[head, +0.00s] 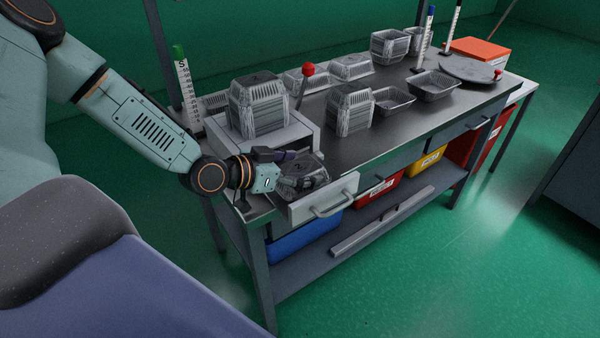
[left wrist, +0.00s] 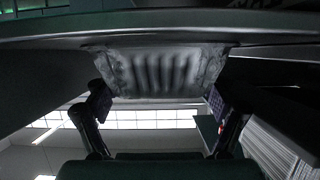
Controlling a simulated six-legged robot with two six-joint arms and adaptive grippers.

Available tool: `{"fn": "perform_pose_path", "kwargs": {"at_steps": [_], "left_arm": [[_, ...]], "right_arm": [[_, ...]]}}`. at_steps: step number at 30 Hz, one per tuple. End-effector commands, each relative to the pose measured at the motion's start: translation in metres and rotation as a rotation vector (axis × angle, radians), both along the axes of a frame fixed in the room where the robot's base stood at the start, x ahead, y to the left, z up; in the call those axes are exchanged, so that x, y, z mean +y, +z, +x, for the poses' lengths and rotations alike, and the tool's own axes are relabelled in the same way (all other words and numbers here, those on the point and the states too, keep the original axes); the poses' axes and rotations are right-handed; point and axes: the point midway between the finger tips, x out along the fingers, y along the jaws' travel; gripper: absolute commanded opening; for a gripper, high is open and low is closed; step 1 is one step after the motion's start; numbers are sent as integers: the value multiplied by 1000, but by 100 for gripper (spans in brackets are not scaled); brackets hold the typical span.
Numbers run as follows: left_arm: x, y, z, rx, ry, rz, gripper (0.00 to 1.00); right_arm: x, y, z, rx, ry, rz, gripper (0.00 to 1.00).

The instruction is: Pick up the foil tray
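A dark grey foil tray (head: 313,166) sits at the near left end of the workbench, at a pulled-out drawer with a light front; my gripper partly hides it. My left gripper (head: 294,183) is at the tray's near left side. In the left wrist view, the tray's ribbed side (left wrist: 160,72) lies straight ahead, between the two dark fingers of my left gripper (left wrist: 156,96). The fingers are spread wide, one by each lower corner of the tray. I cannot tell whether they touch it. My right gripper is not in view.
The drawer front (head: 330,201) has a handle. A light box (head: 225,140) with stacked foil trays (head: 258,105) stands just behind. A red-knobbed lever (head: 307,70) rises beside it. More trays (head: 434,84) and a round dark plate (head: 470,69) lie farther right along the bench.

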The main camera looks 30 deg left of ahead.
Motion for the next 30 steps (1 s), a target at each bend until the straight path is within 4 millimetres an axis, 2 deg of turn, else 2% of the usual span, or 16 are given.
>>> {"fn": "perform_pose_path", "kwargs": {"at_steps": [1,8,20,25,30], "left_arm": [[0,0,0,0,0,0,80],[0,0,0,0,0,0,60],[0,3,0,-1,0,-1,60],[0,21,0,-1,2,-3,60],[0,51,0,-3,3,-3,60]], "right_arm": [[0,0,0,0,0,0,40],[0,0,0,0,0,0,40],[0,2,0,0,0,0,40],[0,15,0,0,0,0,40],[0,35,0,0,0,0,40]]}}
